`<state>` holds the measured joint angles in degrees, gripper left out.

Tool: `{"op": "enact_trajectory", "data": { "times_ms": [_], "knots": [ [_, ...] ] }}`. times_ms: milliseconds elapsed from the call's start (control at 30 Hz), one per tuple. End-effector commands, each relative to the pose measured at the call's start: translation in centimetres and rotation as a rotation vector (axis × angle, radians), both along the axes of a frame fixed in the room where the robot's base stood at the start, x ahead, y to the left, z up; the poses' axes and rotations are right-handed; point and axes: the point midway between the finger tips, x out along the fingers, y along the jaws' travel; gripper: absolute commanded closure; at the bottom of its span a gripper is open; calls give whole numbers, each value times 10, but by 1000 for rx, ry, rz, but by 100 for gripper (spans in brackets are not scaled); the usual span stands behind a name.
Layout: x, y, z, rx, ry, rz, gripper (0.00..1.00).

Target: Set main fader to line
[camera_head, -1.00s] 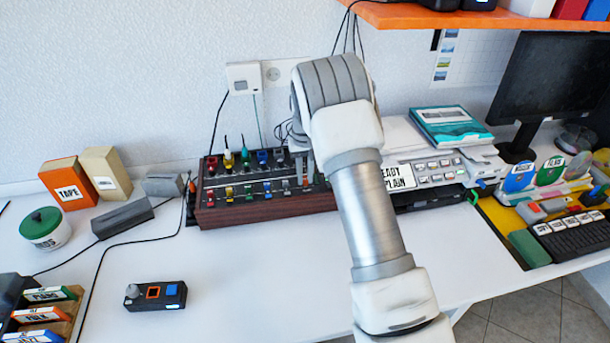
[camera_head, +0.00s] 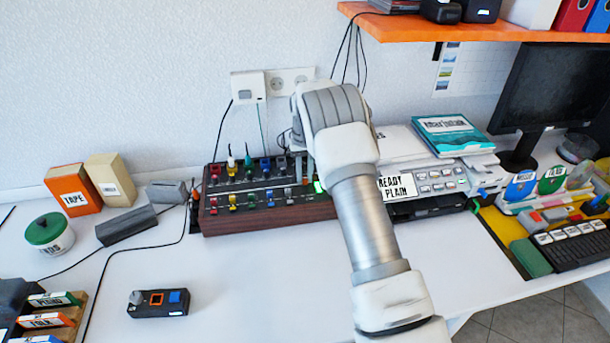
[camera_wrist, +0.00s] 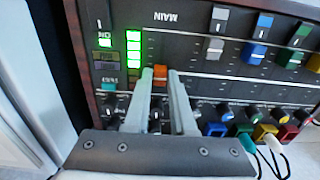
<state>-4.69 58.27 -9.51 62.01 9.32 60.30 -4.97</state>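The mixer (camera_head: 270,222) is a dark panel with wooden sides at the back of the table. In the wrist view, its main fader (camera_wrist: 160,72) has an orange cap below the upside-down MAIN label. My gripper (camera_wrist: 160,76) has its two grey fingertips close against either side of this cap and appears shut on it. A green level meter (camera_wrist: 133,50) is lit beside the fader, with a green ON lamp (camera_wrist: 104,42). I cannot make out the target line beside the cap.
Other coloured faders (camera_wrist: 259,26) and several knobs stand close beside the main fader. A printer (camera_head: 430,180) with a READY PLAIN label stands right of the mixer. A small control box (camera_head: 158,303) lies in front. The orange shelf (camera_head: 470,27) hangs above.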

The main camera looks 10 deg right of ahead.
Motion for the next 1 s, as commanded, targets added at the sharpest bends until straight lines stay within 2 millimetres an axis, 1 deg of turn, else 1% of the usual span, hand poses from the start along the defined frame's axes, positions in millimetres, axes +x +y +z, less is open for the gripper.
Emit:
{"op": "enact_trajectory", "data": {
  "times_ms": [33,100,133,400,533,667,1000],
  "knots": [
    [0,0,1,0,-1,0,66],
    [0,0,0,0,0,0,53],
    [0,0,0,0,0,0,50],
    [0,0,0,0,1,0,50],
    [0,0,9,0,-1,0,50],
    [1,0,32,0,-4,0,50],
    [0,0,116,0,-3,0,50]
  ]
}}
